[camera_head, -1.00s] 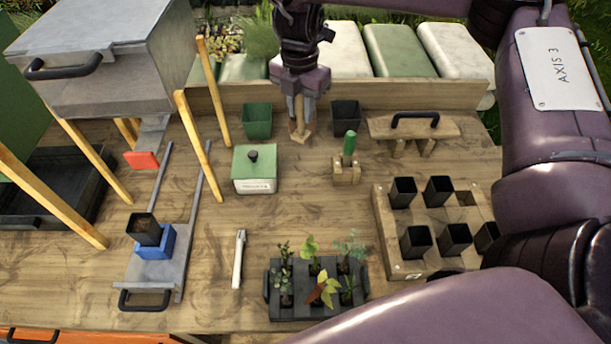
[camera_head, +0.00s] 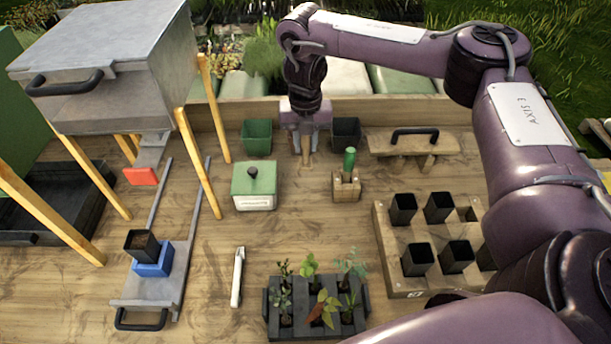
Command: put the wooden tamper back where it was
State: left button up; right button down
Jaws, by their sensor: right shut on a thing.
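My right gripper (camera_head: 305,141) is shut on the wooden tamper (camera_head: 306,158), between the green pot and a black pot near the back of the bench. The tamper is a light wooden piece. It looks roughly upright, and its upper part is hidden by the fingers. I cannot tell whether its lower end touches the bench. A small wooden holder (camera_head: 346,189) with a green-handled tool (camera_head: 349,160) in it stands just to the front right of the gripper. My left gripper is not in view.
A green pot (camera_head: 256,138) and a black pot (camera_head: 346,133) flank the gripper. A green lidded box (camera_head: 254,188) stands front left. A wooden float with a black handle (camera_head: 413,146) lies right. A seedling tray (camera_head: 361,299) and a pot rack (camera_head: 433,231) are nearer.

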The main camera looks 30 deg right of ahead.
aim_at(306, 163)
notch_tip(306, 163, down, 6)
jog(key=shift+f+b, duration=0.1)
jog(key=shift+b, duration=0.35)
jog(key=shift+f+p, duration=0.1)
jog(key=shift+p, duration=0.25)
notch_tip(306, 163, down, 4)
jog(key=shift+p, duration=0.6)
jog(key=shift+f, duration=0.4)
jog(key=shift+f, duration=0.1)
jog(key=c, duration=1.2)
grip_release()
